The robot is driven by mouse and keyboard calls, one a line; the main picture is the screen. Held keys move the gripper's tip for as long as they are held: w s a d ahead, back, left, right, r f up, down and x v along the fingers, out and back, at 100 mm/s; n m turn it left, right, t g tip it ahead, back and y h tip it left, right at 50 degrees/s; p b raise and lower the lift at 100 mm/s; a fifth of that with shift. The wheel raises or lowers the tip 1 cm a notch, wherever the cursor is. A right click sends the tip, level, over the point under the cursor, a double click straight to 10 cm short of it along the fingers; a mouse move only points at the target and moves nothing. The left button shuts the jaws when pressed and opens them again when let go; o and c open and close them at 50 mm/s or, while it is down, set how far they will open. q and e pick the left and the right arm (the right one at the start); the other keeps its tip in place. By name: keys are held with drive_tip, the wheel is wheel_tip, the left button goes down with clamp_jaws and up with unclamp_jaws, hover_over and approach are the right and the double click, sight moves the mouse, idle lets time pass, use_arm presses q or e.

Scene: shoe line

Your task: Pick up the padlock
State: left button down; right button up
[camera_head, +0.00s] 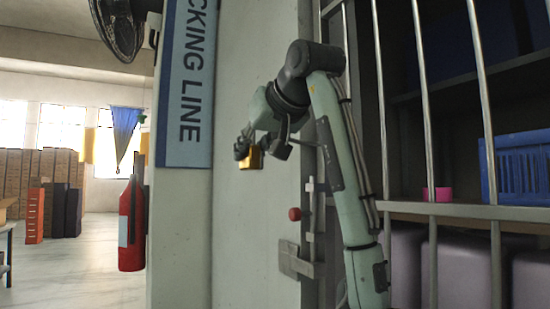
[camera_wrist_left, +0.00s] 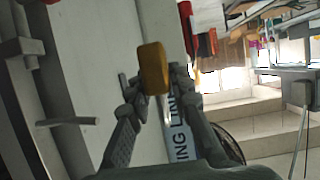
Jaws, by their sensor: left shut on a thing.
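The padlock (camera_head: 252,158) has a brass-coloured body and is held in front of the pale wall panel in the head view. My left gripper (camera_head: 250,150) is shut on it. In the left wrist view the padlock body (camera_wrist_left: 154,68) sits between the fingertips of my left gripper (camera_wrist_left: 155,90), above the base of the fingers. My right gripper is in neither view.
A barred gate (camera_head: 430,130) with a latch plate (camera_head: 296,261) and red knob (camera_head: 295,214) stands right of the wall. Behind the bars are a blue crate (camera_head: 520,165) and purple bins (camera_head: 462,270).

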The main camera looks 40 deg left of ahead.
use_arm(q)
wheel_tip(320, 180, up, 14)
drive_tip(key=p, duration=0.2)
drive_tip(key=shift+s, duration=0.2)
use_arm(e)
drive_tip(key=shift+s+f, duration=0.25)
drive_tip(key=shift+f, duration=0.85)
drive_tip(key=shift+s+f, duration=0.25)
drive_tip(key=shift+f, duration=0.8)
use_arm(q)
drive_tip(key=shift+a+f, duration=0.1)
drive_tip(key=shift+f, duration=0.05)
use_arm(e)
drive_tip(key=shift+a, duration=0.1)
